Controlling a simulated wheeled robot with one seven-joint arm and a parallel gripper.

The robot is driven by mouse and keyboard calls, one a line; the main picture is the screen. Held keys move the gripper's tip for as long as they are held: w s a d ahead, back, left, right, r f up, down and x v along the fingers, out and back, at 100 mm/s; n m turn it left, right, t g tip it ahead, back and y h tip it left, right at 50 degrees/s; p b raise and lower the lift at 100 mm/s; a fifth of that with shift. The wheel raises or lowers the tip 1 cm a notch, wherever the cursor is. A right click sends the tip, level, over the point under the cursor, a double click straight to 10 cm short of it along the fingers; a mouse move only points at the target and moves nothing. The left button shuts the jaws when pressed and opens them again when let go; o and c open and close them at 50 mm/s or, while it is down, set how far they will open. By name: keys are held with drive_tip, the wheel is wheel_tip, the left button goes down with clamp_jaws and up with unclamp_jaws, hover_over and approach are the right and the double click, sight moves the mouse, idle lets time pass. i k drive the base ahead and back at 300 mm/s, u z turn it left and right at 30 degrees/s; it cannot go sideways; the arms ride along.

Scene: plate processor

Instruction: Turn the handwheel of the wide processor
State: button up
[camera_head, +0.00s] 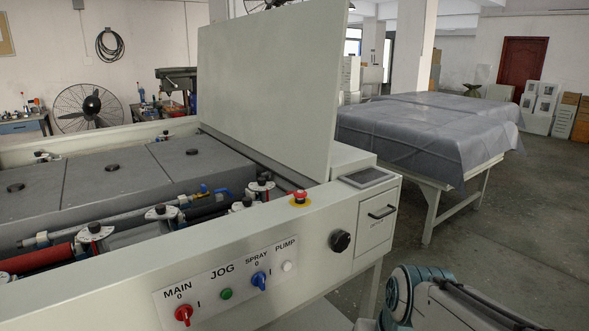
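The wide processor (285,240) is a long pale grey machine that fills the left and middle of the view. Its tall lid panel (268,85) stands raised. A small black round wheel (340,241), the only handwheel-like part I see, is on the front face, right of the switch panel (225,280). Nothing touches it. Part of my arm, grey with teal, shows at the bottom right, to the right of and below the wheel. My gripper is outside the picture.
A red emergency button (299,197) is on the top edge. A drawer with a black handle (381,212) is right of the wheel. A red switch (183,314) and a blue switch (259,280) stick out at left. A covered table (432,132) stands behind; the floor (520,220) at right is clear.

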sight(340, 241)
drive_tip(key=u, duration=1.5)
drive_tip(key=k, duration=0.35)
drive_tip(key=z, duration=1)
drive_tip(key=i, duration=0.95)
drive_tip(key=z, duration=0.5)
